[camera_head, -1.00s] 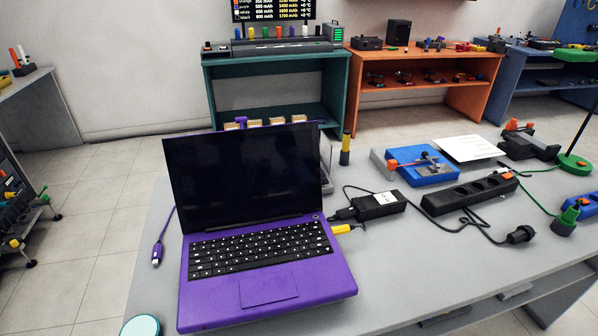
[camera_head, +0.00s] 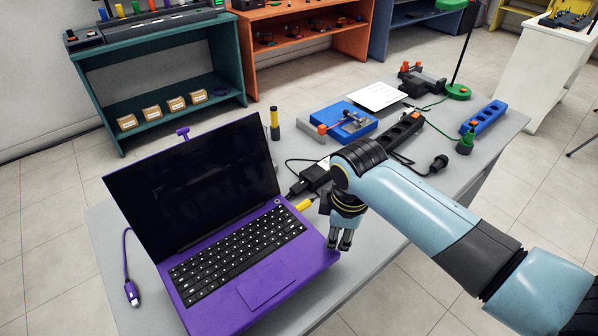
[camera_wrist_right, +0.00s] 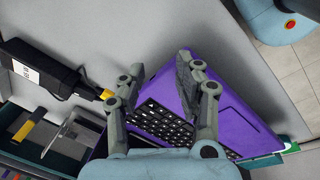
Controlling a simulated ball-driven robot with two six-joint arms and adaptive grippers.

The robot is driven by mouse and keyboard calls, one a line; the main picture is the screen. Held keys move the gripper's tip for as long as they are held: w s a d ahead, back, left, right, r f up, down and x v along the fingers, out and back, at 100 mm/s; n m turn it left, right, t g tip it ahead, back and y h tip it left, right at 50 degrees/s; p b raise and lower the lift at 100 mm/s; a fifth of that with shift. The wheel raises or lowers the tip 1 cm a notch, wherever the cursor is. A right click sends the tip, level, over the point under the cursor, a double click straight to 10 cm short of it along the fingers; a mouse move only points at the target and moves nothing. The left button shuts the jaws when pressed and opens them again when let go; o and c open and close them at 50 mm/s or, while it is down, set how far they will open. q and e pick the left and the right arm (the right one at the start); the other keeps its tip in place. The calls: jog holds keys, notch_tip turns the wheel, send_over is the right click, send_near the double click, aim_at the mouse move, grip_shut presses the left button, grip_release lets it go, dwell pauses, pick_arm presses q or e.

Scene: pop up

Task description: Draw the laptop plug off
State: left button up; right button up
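The purple laptop (camera_head: 238,285) stands open on the grey table, its dark screen up. The yellow laptop plug (camera_head: 305,204) is at the laptop's right side edge, by the keyboard's far corner. It also shows in the right wrist view (camera_wrist_right: 106,95), just left of the left finger; whether it is fully seated cannot be told. My right gripper (camera_head: 341,242) points down by the laptop's right edge, nearer than the plug. In the wrist view its fingers (camera_wrist_right: 160,68) are apart, with nothing between them. My left gripper is not in view.
A black power adapter (camera_wrist_right: 38,72) with a white label lies beside the plug, partly behind my wrist in the head view. A black power strip (camera_head: 404,134), a blue fixture (camera_head: 343,122) and a purple cable end (camera_head: 132,292) are on the table. The front right table area is clear.

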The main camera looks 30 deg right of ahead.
aim_at(307, 201)
jog(key=w+r+n, duration=0.1)
jog(key=w+n, duration=0.2)
jog(key=w, duration=0.1)
jog(key=w+r+n+g+p, duration=0.1)
jog(key=w+r+n, duration=0.1)
jog(key=w+n, duration=0.1)
jog(key=w+r+n, duration=0.1)
jog(key=w+n, duration=0.1)
jog(key=w, duration=0.3)
jog(key=shift+w+d+r+n+g+y+p, duration=0.25)
jog(key=shift+w+d+n+g+y+p, duration=0.05)
jog(key=shift+n+y+p, duration=0.1)
jog(key=shift+w+r+n, duration=0.1)
jog(key=shift+w+n, duration=0.1)
jog(key=shift+n, duration=0.1)
jog(key=shift+f+b, duration=0.65)
jog(key=shift+b, duration=0.15)
notch_tip(307, 201, down, 7)
jog(key=b, duration=0.8)
jog(key=shift+f, duration=0.15)
jog(key=shift+r, duration=0.3)
jog(key=shift+c, duration=0.9)
jog(key=shift+r, duration=0.1)
grip_shut()
jog(key=shift+d, duration=0.4)
jog(key=shift+w+d, duration=0.2)
jog(key=shift+d, duration=2.05)
